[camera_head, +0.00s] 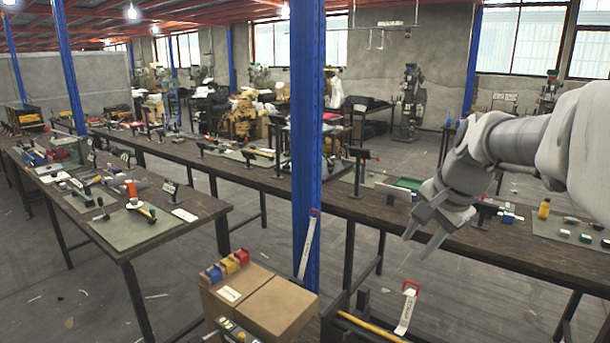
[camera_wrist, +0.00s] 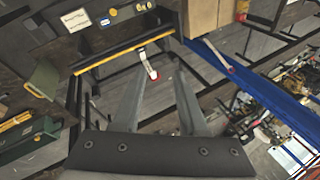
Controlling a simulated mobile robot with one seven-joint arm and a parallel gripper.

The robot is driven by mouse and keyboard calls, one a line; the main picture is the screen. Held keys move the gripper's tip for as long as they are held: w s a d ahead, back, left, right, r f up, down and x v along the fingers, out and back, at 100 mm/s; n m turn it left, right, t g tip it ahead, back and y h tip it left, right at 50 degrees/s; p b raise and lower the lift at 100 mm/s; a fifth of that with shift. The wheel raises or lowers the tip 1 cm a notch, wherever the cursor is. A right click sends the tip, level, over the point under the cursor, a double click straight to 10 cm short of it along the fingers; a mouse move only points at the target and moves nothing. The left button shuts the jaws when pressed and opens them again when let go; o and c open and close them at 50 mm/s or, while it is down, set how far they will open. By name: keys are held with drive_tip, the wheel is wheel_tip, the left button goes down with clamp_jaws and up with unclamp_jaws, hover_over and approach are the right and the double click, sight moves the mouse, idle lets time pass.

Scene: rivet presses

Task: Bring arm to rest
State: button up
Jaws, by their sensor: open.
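My gripper (camera_head: 422,238) is at the right in the head view, at the end of my grey arm, which reaches in from the right edge. Its two fingers point down and left, spread apart with nothing between them. In the wrist view my gripper (camera_wrist: 157,70) shows two parted fingers over a dark frame with a yellow bar (camera_wrist: 122,53) and a white tag with a red end (camera_wrist: 150,66). The gripper appears clear of these things. In the head view the fingers overlap the long workbench (camera_head: 262,184), and I cannot tell the gap between them.
A blue column (camera_head: 308,130) stands left of my arm. A cardboard box (camera_head: 262,302) with coloured blocks is at the bottom centre. A tagged red hook (camera_head: 408,305) stands below my gripper. A second bench (camera_head: 120,238) is at the left. Open floor shows at the right.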

drive_tip(key=s+a+f+n, duration=0.1)
drive_tip(key=s+a+n, duration=0.1)
drive_tip(key=s, duration=0.5)
drive_tip(key=s+a+f+n+h, duration=0.1)
drive_tip(key=s+a+f+n, duration=0.1)
drive_tip(key=s+n, duration=0.3)
drive_tip(key=s+a+f+n, duration=0.2)
drive_tip(key=s+n, duration=0.2)
drive_tip(key=s, duration=0.5)
drive_tip(key=shift+s+a+t, duration=0.15)
drive_tip(key=shift+s+t, duration=0.15)
